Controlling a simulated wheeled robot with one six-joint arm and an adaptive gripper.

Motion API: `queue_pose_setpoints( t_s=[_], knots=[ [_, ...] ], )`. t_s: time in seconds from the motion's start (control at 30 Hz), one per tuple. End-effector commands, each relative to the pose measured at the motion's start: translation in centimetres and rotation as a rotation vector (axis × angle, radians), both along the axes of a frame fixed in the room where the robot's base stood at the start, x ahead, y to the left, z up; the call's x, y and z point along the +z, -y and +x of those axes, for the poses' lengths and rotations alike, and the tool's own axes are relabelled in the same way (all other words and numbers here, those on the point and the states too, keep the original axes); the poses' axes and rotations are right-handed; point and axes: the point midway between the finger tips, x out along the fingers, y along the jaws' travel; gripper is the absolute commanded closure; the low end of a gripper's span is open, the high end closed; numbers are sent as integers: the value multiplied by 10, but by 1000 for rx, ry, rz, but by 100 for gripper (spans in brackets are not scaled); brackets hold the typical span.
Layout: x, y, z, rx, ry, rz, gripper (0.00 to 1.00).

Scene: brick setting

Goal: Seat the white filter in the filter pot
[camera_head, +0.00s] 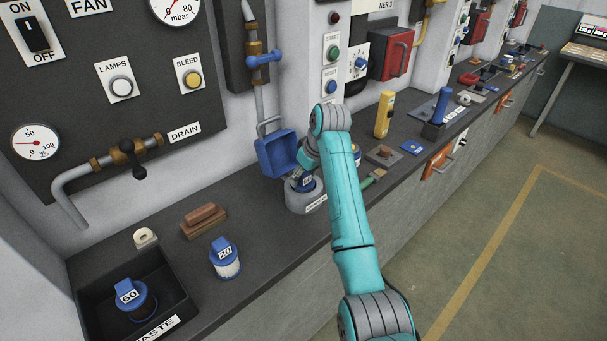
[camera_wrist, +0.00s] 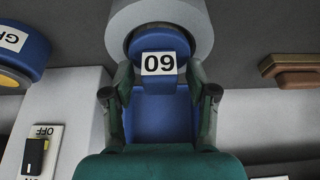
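The grey filter pot (camera_head: 303,203) stands on the bench with its blue lid (camera_head: 277,152) swung up against the wall side. It also shows in the wrist view (camera_wrist: 190,14). A blue-capped filter labelled 60 (camera_wrist: 159,40) is at the pot's mouth; its body is hidden, so I cannot see its colour or how deep it sits. My gripper (camera_wrist: 160,72) is over the pot, fingertips close against both sides of the filter's blue tab, with no clear gap. A white-bodied filter labelled 20 (camera_head: 226,262) stands on the bench to the left.
Another filter labelled 60 (camera_head: 135,300) sits in the black waste tray (camera_head: 92,292) at lower left. A brown brush-like block (camera_head: 204,220) and a small pale ring (camera_head: 146,238) lie left of the pot. Small tools and a yellow item (camera_head: 384,115) are to the right.

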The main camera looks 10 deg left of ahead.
Motion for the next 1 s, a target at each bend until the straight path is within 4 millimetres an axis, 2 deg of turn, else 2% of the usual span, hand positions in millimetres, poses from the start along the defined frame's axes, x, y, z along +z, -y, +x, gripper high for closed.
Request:
queue_pose_setpoints(
  t_s=[0.23,0.37,0.8,1.0],
  knots=[
    [1,0,0,0,0,0,42],
    [9,2,-1,0,1,0,42],
    [85,26,-20,0,4,1,42],
    [107,34,-26,0,1,0,42]
  ],
)
